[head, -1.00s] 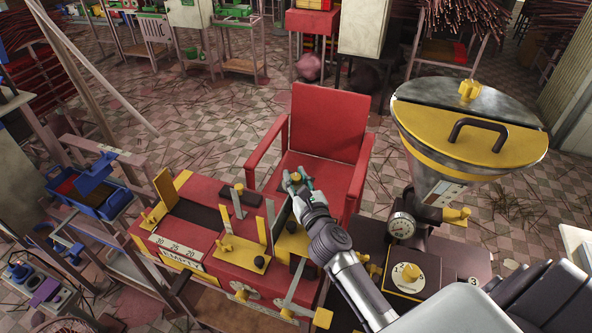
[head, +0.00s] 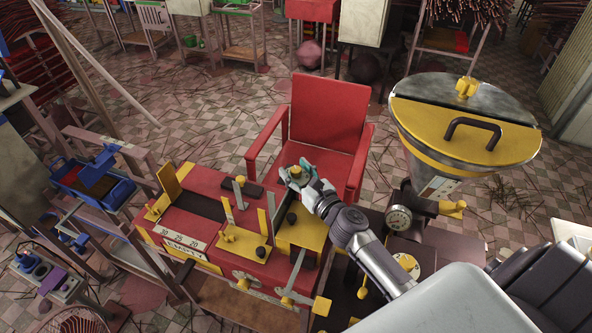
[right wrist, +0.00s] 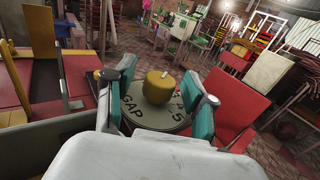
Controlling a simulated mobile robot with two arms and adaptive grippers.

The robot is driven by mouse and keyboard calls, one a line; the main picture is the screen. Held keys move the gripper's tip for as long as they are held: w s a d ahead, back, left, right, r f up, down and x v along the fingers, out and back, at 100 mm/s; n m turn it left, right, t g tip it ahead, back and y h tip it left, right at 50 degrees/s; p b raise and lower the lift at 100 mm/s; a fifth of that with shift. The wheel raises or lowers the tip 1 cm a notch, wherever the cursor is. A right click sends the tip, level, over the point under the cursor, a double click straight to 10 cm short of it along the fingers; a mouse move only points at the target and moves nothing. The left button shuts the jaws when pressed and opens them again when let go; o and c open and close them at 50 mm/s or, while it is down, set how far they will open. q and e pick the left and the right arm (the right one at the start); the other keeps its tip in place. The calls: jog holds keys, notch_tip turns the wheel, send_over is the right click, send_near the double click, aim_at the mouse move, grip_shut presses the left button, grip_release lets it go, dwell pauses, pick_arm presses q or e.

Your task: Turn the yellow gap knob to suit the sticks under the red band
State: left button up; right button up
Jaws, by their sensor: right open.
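The yellow gap knob (right wrist: 157,86) sits on a round grey dial plate (right wrist: 150,120) lettered "GAP" in the right wrist view. A "5" and part of another mark show at its right. My right gripper (right wrist: 160,92) is open, its teal-padded fingers on either side of the knob; I cannot tell whether they touch it. In the head view the knob (head: 296,171) shows small between the fingers of my right gripper (head: 297,173). The red machine (head: 230,240) carries a scale marked 30, 25, 20. No sticks under a red band can be made out. My left gripper is not in view.
A red chair (head: 328,115) stands just behind the knob. Yellow upright plates and levers rise from the machine left of my gripper.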

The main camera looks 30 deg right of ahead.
jog(key=s, duration=0.8)
jog(key=s+d, duration=0.1)
jog(key=s, duration=0.3)
jog(key=shift+d, duration=0.1)
jog(key=shift+f, duration=0.1)
